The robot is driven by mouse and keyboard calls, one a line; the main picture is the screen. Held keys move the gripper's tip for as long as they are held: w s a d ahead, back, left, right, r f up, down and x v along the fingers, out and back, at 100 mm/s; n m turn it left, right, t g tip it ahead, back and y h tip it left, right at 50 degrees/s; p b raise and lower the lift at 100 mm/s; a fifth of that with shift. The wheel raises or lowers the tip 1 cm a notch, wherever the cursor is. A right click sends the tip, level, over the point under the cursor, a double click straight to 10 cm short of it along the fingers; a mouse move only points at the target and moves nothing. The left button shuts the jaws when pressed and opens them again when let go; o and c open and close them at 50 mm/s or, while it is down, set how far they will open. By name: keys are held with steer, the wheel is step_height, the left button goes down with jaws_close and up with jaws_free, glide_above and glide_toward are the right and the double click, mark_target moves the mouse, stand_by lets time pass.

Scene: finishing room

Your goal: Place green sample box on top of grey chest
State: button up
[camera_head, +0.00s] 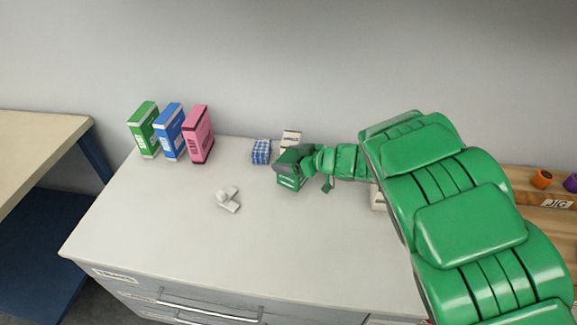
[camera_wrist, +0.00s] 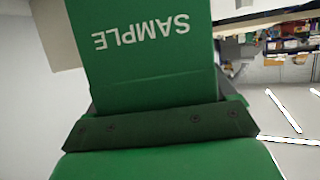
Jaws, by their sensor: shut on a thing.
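The green sample box (camera_head: 288,184) is over the back middle part of the grey chest (camera_head: 190,250), which has a pale top and grey drawers. My gripper (camera_head: 294,160) is shut on the box. In the wrist view the box (camera_wrist: 140,45) fills the upper middle, with the word SAMPLE upside down, and my gripper's dark green edge (camera_wrist: 160,126) lies across its near end. The fingertips are mostly hidden. I cannot tell whether the box touches the chest top.
Green (camera_head: 145,132), blue (camera_head: 170,134) and pink (camera_head: 199,136) boxes stand at the back left. A blue checked box (camera_head: 261,151) and small white box (camera_head: 291,138) are near my gripper. White pieces (camera_head: 228,199) lie on the chest; its front left is clear.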

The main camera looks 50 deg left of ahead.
steer(key=shift+a+f, duration=0.15)
steer(key=shift+f, duration=0.1)
steer(key=shift+w+f, duration=0.1)
steer(key=shift+f, duration=1.4)
steer(key=shift+f, duration=0.1)
steer(key=o, duration=0.9)
steer(key=v, duration=1.2)
